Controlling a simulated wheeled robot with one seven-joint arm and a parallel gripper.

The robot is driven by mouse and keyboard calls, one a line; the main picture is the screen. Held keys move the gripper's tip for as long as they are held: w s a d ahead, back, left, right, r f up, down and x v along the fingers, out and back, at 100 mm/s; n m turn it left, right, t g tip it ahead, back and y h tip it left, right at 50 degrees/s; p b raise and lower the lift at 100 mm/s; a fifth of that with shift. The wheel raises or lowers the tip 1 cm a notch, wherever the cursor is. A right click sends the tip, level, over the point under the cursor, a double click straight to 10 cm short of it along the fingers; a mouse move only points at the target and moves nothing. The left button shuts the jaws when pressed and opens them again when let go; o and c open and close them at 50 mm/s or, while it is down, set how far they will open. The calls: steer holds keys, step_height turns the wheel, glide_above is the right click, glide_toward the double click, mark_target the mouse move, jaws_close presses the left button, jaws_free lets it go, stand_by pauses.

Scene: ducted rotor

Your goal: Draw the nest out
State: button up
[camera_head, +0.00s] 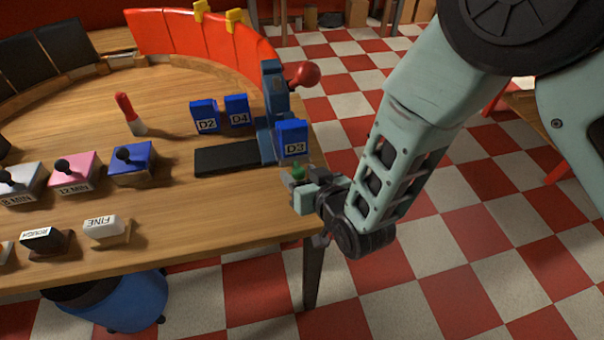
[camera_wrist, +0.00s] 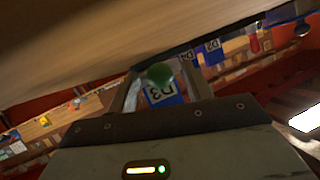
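My gripper (camera_head: 300,182) is at the right edge of the wooden table, low in front of the blue block marked D3 (camera_head: 291,139). A small green knob (camera_head: 298,172) shows at its fingertips. In the wrist view, the green knob (camera_wrist: 160,75) appears between the two spread fingers (camera_wrist: 160,90), with the D3 block (camera_wrist: 162,94) behind it. A gap shows on each side of the knob, so the fingers look open. A blue press-like stand (camera_head: 271,95) with a red ball lever (camera_head: 302,75) and a dark flat base (camera_head: 230,158) stands behind. I cannot tell which part is the nest.
Blue blocks D2 (camera_head: 206,117) and D4 (camera_head: 237,110) stand behind the base. A red-and-white marker-like piece (camera_head: 129,114), lever boxes (camera_head: 131,162) and small labelled blocks (camera_head: 107,229) are to the left. Checkered floor (camera_head: 470,215) lies right of the table.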

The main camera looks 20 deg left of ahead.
mark_target(217, 203)
jaws_close()
steer(key=s+a+b, duration=0.1)
steer(key=s+a, duration=0.2)
steer(key=a, duration=0.2)
steer(key=s+a+b, duration=0.1)
steer(key=s+a, duration=0.2)
steer(key=a, duration=0.1)
steer(key=s+a+b, duration=0.2)
steer(key=s+a, duration=0.1)
steer(key=a, duration=0.2)
steer(key=shift+a, duration=0.35)
steer(key=shift+s+a+r, duration=0.1)
steer(key=shift+s+a, duration=0.3)
steer(key=shift+a, duration=0.15)
steer(key=shift+s, duration=0.1)
steer(key=shift+o, duration=0.3)
jaws_free()
steer(key=b+v, duration=0.2)
steer(key=v, duration=1.5)
steer(key=shift+d, duration=0.15)
